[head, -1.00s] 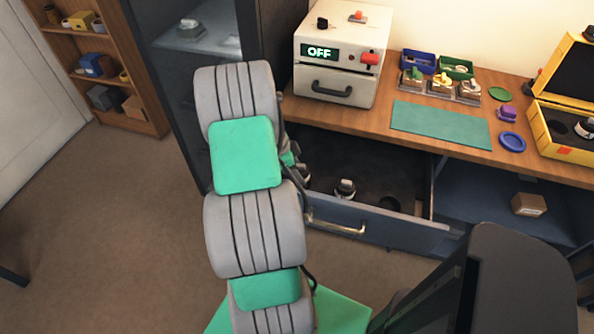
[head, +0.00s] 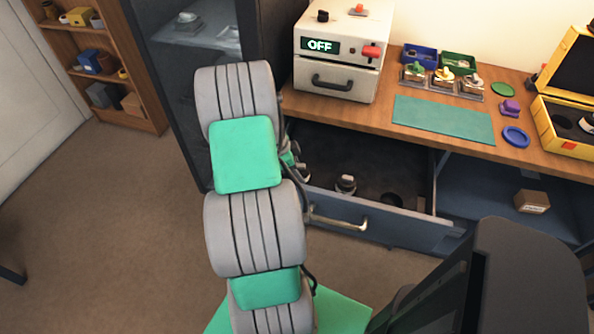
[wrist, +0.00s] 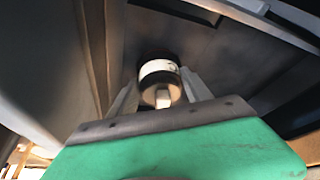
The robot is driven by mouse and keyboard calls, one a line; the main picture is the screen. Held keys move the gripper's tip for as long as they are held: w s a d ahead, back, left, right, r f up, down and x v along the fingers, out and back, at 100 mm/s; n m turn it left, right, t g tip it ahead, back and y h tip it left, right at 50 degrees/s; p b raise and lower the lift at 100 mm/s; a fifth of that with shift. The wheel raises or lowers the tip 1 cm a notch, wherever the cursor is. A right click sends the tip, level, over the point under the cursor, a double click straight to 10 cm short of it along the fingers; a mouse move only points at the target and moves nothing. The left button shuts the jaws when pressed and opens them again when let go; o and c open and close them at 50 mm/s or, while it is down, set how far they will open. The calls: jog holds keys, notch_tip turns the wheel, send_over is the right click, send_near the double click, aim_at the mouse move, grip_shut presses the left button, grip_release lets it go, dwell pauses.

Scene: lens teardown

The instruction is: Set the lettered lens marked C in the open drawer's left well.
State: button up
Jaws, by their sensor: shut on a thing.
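My gripper (wrist: 160,88) is shut on a lens (wrist: 157,68), a round white-banded piece with a dark rim and a pale knob. No letter on it can be read. In the head view my arm hides most of the gripper, at the left end of the open drawer (head: 385,222). The left well is hidden behind my arm, and I cannot tell whether the held lens touches the drawer floor. Another lens (head: 345,184) stands in the middle of the drawer. An empty round well (head: 392,200) shows to its right.
The drawer's front with its handle (head: 338,218) sticks out below the worktop. A white oven reading OFF (head: 338,48) stands above it.

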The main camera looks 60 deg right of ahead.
jog(key=shift+f, duration=0.1)
jog(key=o, duration=1.4)
jog(key=shift+o, duration=0.3)
jog(key=shift+f, duration=0.1)
jog(key=o, duration=0.3)
jog(key=shift+r+p, duration=2.55)
jog(key=shift+r, duration=2.05)
